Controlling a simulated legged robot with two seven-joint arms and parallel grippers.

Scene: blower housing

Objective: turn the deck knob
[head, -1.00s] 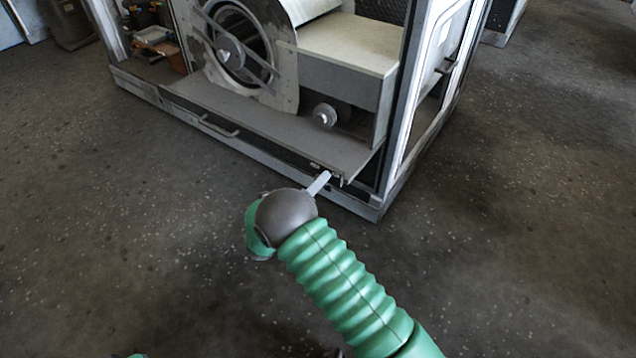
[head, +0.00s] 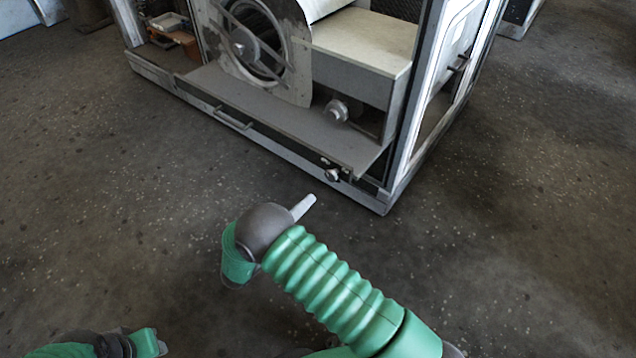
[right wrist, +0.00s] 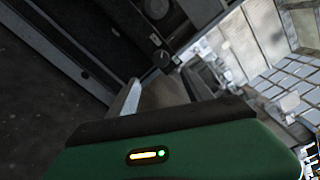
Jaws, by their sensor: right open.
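A small round knob (head: 332,174) sits on the front edge of the housing's grey deck, near its right corner. A larger metal knob (head: 336,110) stands further back, above the deck beside the fan. I cannot tell which is the deck knob. My right gripper (head: 304,206) is open and empty, in front of and below the front-edge knob, apart from it. In the right wrist view a dark knob (right wrist: 161,58) lies beyond the finger. My left gripper (head: 145,343) shows partly at the bottom left; its jaws are unclear.
The blower housing (head: 262,150) has a front bar handle (head: 233,118), a fan wheel (head: 243,45) and a right frame post (head: 405,125). An orange-brown box (head: 182,38) stands in its left bay. The floor in front is clear.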

